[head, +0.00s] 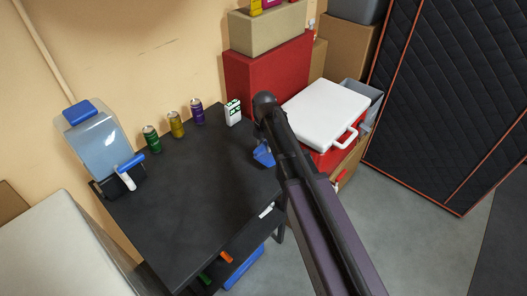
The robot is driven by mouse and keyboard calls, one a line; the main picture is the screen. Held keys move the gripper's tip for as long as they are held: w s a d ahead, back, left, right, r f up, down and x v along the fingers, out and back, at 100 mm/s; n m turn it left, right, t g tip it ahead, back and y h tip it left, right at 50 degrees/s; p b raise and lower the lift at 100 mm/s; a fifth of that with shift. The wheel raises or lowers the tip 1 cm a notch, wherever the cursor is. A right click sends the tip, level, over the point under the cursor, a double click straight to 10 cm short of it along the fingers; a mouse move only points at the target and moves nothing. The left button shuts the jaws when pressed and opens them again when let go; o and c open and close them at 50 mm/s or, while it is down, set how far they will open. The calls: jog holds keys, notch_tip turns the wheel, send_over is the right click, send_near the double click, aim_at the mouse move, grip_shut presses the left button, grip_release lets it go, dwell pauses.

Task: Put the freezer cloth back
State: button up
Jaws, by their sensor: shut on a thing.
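A small blue piece (263,155), possibly the cloth, shows at the right edge of the black table (190,225), close against the left side of my arm. It is partly hidden by the arm, and I cannot tell whether it lies on the table or is held. My arm reaches up from the bottom right across the table's right edge. My gripper's fingers do not show; the arm seems to hide them. No freezer can be made out with certainty.
A clear container with a blue lid (97,143) stands at the table's left. Green (151,139), yellow (176,124) and purple (197,111) cans and a white carton (233,112) line the back. A white-lidded red cooler (325,113) is right of my arm. The table's middle is clear.

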aim_at(264, 151)
jog(key=shift+w+f+b, duration=0.1)
jog(key=shift+f+b, duration=1.7)
jog(key=shift+f, duration=0.15)
jog(key=o, duration=1)
notch_tip(264, 151, up, 12)
jog(key=p, duration=1.2)
jog(key=shift+a+r, duration=0.1)
jog(key=shift+r, duration=0.1)
